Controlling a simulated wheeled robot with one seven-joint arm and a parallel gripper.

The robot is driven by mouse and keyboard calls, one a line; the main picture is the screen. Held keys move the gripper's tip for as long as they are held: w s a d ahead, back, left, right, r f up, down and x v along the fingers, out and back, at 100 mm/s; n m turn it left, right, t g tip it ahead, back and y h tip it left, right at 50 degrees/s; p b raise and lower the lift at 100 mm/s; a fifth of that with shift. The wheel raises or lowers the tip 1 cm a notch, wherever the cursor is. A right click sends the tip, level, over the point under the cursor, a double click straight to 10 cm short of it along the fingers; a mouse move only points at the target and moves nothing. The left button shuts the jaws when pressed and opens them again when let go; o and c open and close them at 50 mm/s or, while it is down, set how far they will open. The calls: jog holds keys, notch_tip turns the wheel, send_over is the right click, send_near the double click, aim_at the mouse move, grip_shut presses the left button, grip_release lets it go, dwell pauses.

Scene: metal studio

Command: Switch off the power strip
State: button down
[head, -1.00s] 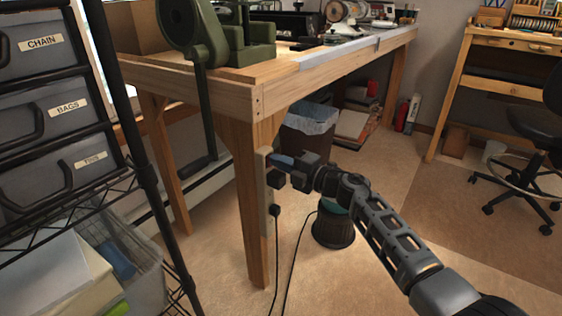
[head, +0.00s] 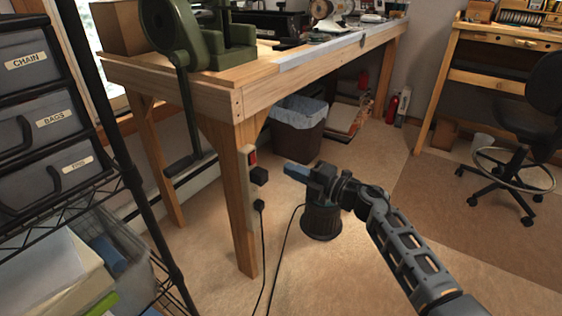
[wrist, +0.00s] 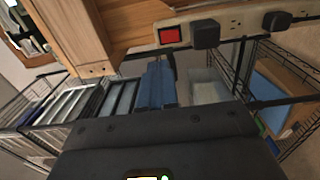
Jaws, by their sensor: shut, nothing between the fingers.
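The power strip (head: 247,190) is a pale bar fixed upright along the wooden table leg. Its red rocker switch (head: 252,158) is at the top end. In the wrist view the strip (wrist: 147,46) lies crosswise, and the switch (wrist: 170,34) shows bright red; I cannot tell which side is pressed. Two black plugs sit in the strip, one (head: 259,175) near the switch and one (head: 259,205) lower with a cord. My gripper (head: 287,168), with blue fingers, is shut and empty, apart from the strip on its right. The fingertips (wrist: 158,66) show below the switch in the wrist view.
The wooden workbench (head: 240,95) overhangs the strip, with a green machine (head: 200,35) on top. A wire rack with drawers (head: 50,122) stands at the left. A waste bin (head: 297,135) is behind my gripper.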

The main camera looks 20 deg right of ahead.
jog(key=shift+p+v, duration=0.35)
jog(key=shift+v, duration=1.35)
jog(key=shift+r, duration=0.1)
jog(key=s+a+m+t+h, duration=0.2)
jog(key=s+a+m+t, duration=0.3)
jog(key=s+a+m, duration=0.7)
jog(key=s+d+m+g+h, duration=0.2)
jog(key=s+m+h, duration=0.7)
jog(key=s, duration=2)
jog(key=s+d+r+m+g, duration=0.1)
jog(key=s+d+r+m, duration=0.15)
jog(key=s, duration=0.35)
jog(key=s+d+r+m+g, duration=0.2)
jog(key=s+d+r, duration=0.1)
jog(key=s, duration=0.4)
notch_tip(320, 180, up, 15)
jog(key=p, duration=1.5)
jog(key=shift+d+r, duration=0.25)
